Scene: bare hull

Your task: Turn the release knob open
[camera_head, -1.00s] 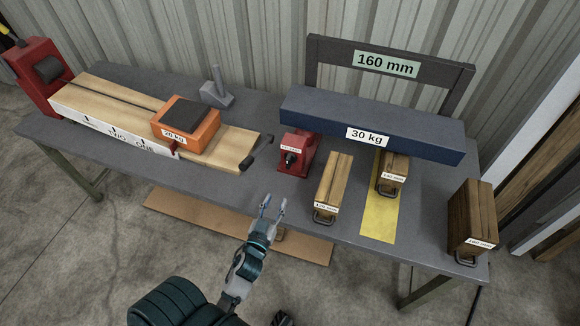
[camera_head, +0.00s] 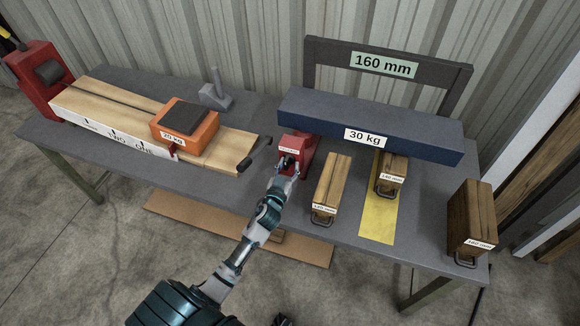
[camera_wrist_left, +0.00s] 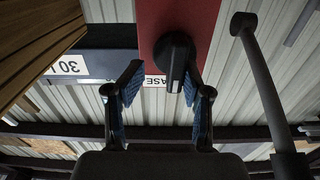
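The red release unit (camera_head: 302,146) stands on the grey table under the blue 30 kg beam. Its black release knob (camera_head: 289,162) faces me, partly hidden by my gripper. My left gripper (camera_head: 283,177) is right in front of the knob. In the left wrist view the black knob (camera_wrist_left: 174,60) shows against the red housing (camera_wrist_left: 150,22), with a partly hidden white label below it. My left gripper (camera_wrist_left: 160,88) is open there, one finger on each side of the knob's near end. The knob sits closer to the right-hand finger; I cannot tell if they touch.
The blue beam (camera_head: 400,130) spans above the unit. Wooden blocks (camera_head: 331,185) with handles stand to the right, one on a yellow strip (camera_head: 381,222). An orange 20 kg weight (camera_head: 185,130) rests on a plank at left. A dark rod end (camera_head: 250,160) juts out left of the unit.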

